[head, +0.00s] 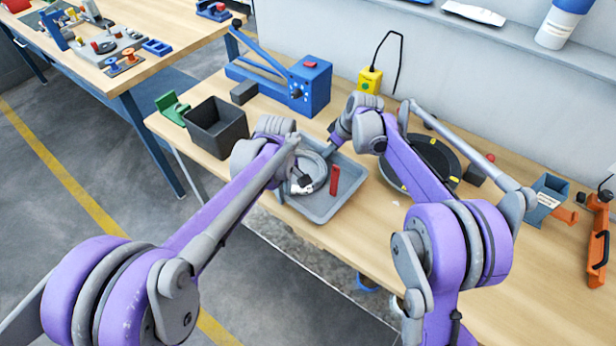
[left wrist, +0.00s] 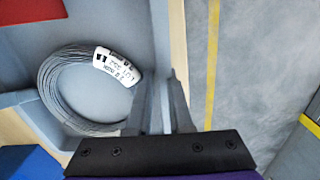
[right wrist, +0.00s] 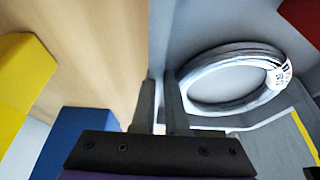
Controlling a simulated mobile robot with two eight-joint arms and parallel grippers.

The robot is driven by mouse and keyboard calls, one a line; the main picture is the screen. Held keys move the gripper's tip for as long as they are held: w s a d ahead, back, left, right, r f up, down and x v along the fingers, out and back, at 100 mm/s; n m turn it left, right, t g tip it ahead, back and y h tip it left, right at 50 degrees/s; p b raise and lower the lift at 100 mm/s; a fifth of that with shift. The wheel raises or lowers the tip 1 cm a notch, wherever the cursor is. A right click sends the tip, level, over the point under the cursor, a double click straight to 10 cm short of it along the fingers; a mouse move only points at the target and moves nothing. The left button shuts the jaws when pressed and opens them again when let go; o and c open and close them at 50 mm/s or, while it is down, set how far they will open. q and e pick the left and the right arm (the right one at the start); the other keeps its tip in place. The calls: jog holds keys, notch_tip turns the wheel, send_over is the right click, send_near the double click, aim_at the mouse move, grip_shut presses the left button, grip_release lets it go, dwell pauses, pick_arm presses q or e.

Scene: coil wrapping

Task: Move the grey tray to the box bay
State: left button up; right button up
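The grey tray (head: 317,213) lies on the wooden table near its front edge. It holds a coil of grey wire (left wrist: 60,85) with a white label and a red block (head: 335,180). My left gripper (left wrist: 162,105) straddles the tray's wall at the near left side, one finger inside and one outside, and looks shut on it. My right gripper (right wrist: 160,105) pinches the tray's opposite, far wall the same way. In the head view my arms partly cover both grips. I cannot make out a marked box bay.
A dark open box (head: 217,128) and a green part (head: 172,107) stand left of the tray. A blue machine (head: 310,85) and a yellow device (head: 370,80) stand behind. A round black turntable (head: 432,160) is close on the right. A second bench (head: 180,25) is at the back left.

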pick_arm(q)
grip_shut()
dwell(1.4)
